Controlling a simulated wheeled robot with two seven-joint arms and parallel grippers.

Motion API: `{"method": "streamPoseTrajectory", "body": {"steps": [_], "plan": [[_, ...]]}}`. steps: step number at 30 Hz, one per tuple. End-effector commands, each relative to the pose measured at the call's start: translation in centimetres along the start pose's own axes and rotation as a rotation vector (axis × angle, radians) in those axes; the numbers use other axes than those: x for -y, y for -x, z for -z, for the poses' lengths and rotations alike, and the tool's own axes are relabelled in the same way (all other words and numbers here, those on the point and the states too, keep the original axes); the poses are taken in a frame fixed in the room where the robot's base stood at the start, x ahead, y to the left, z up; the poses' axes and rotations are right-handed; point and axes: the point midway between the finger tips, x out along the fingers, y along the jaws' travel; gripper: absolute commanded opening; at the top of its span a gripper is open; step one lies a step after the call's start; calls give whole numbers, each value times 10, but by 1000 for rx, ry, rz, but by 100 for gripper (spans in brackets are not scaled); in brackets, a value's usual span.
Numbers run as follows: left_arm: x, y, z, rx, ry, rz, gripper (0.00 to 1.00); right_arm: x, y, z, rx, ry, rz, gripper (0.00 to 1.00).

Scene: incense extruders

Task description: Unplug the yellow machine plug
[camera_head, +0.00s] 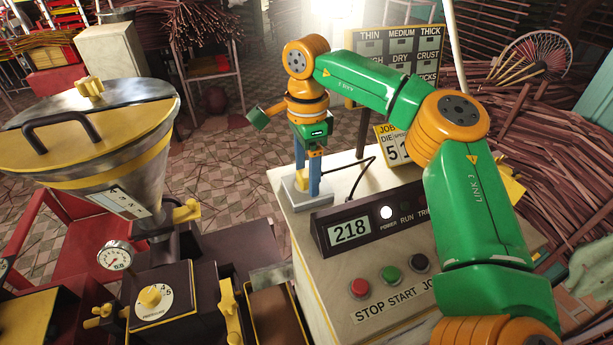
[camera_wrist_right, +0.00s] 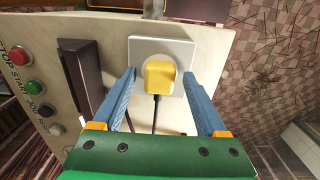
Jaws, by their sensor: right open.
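The yellow plug (camera_wrist_right: 158,76) sits at the round recess of a white square socket plate (camera_wrist_right: 178,47). A dark cord runs from it towards my gripper's palm. My right gripper (camera_wrist_right: 159,78) is open, with one blue finger on each side of the plug. Gaps show between the fingers and the plug. In the head view my right gripper (camera_head: 307,190) points down over the plate (camera_head: 294,205) on the cream cabinet top, and a bit of the yellow plug (camera_head: 301,181) shows between the fingers. My left gripper is not in view.
A dark panel reading 218 (camera_head: 350,231) stands beside the socket. Red, green and black buttons (camera_head: 390,275) are in front. A metal hopper machine (camera_head: 110,180) stands to the left. A sign board (camera_head: 398,60) and bundles of sticks are behind.

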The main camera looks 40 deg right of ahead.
Motion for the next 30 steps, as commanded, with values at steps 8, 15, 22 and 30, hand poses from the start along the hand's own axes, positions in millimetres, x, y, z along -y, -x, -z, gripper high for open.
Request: {"method": "streamPoseTrajectory", "body": {"steps": [8,15,22,30], "plan": [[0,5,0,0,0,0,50,0,1,0,0,0,1,75],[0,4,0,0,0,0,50,0,0,0,0,0,1,62],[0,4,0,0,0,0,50,0,0,0,0,0,1,0],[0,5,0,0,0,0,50,0,1,0,0,0,1,0]]}}
